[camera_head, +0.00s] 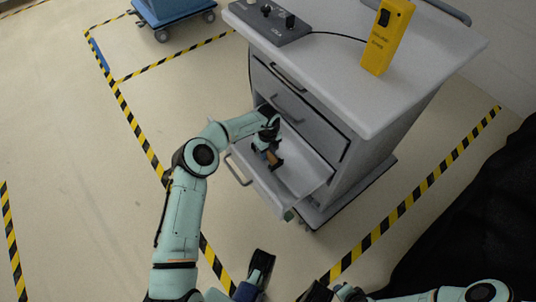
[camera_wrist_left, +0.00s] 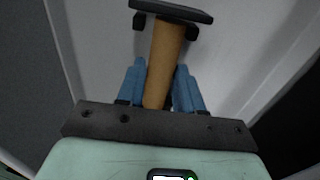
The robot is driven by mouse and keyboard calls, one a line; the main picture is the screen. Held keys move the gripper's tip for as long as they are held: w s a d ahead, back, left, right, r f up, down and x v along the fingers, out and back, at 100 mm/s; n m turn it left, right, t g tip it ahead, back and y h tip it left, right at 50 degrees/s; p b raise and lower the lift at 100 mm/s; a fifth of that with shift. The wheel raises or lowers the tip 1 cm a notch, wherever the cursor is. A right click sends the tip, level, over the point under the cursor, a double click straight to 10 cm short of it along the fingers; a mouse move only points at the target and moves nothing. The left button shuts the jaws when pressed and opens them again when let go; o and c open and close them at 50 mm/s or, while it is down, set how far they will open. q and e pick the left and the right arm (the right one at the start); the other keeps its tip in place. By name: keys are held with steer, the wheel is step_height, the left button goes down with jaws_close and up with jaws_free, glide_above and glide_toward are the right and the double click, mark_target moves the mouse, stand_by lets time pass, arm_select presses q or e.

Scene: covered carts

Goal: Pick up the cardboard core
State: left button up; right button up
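The cardboard core is a brown tube (camera_wrist_left: 166,55) in the left wrist view, between the blue fingers of my left gripper (camera_wrist_left: 160,85). A dark bar with small blocks (camera_wrist_left: 172,11) lies across its far end. In the head view the core (camera_head: 272,157) is a small brown piece in the open drawer (camera_head: 310,178), just below my left gripper (camera_head: 266,142). The fingers are very near the tube's sides; whether they press on it cannot be told. Dark and blue parts, perhaps of my right gripper, show at the bottom of the head view, its state unclear.
The drawer sticks out from a grey cart (camera_head: 400,110). On the cart's top are a dark control box (camera_head: 270,20) with a cable and a yellow device (camera_head: 388,38). A blue cart (camera_head: 172,10) stands at the back. Striped tape marks the floor, which is clear at left.

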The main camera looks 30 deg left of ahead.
arm_select(q)
jaws_close()
steer(key=c, duration=0.5)
jaws_free()
